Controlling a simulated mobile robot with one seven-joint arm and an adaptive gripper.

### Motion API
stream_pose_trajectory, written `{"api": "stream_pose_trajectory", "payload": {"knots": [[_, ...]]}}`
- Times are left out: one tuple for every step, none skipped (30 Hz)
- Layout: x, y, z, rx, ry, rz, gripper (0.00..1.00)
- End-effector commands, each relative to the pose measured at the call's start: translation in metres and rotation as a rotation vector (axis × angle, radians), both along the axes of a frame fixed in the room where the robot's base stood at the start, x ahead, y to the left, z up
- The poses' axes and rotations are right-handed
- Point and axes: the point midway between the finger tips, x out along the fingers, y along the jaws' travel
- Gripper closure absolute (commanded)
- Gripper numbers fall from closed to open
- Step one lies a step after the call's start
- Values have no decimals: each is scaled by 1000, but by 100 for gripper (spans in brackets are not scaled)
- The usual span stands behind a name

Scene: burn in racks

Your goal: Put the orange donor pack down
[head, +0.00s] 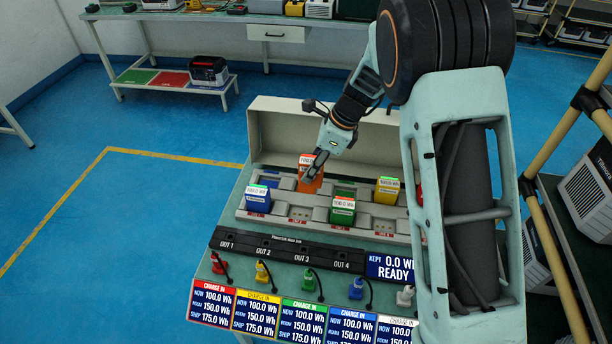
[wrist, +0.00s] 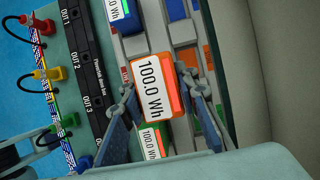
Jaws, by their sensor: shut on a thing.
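The orange donor pack (head: 311,180) has a white top reading 100.0 Wh. In the wrist view the orange pack (wrist: 152,88) sits between the two fingers of my gripper (wrist: 158,92), one on each side.
A blue pack (head: 258,199) and a green pack (head: 342,211) stand in the front row. A yellow pack (head: 387,191) stands at the back right. A raised cream panel (head: 275,125) backs the bench. Coloured plugs and charge displays (head: 262,312) line the front.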

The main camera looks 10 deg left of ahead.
Motion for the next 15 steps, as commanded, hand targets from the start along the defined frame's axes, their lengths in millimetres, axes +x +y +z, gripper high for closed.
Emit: {"api": "stream_pose_trajectory", "payload": {"knots": [[9, 4, -3, 0, -1, 1, 100], [12, 6, -8, -1, 0, 1, 100], [16, 8, -15, -1, 1, 0, 100], [19, 9, -19, -1, 1, 0, 100], [22, 11, -24, 0, 1, -1, 100], [27, 13, -29, 0, 0, -1, 100], [30, 14, -33, 0, 0, -1, 100], [33, 16, -37, 0, 0, 0, 100], [36, 17, -41, 0, 0, 0, 100], [38, 19, -44, 0, -1, 0, 100], [40, 19, -47, 0, -1, 0, 100], [43, 21, -49, 0, -2, -1, 100], [44, 21, -51, 1, -2, 0, 100], [45, 22, -53, 1, -2, -1, 100], [46, 22, -54, 1, -2, -1, 100]]}}
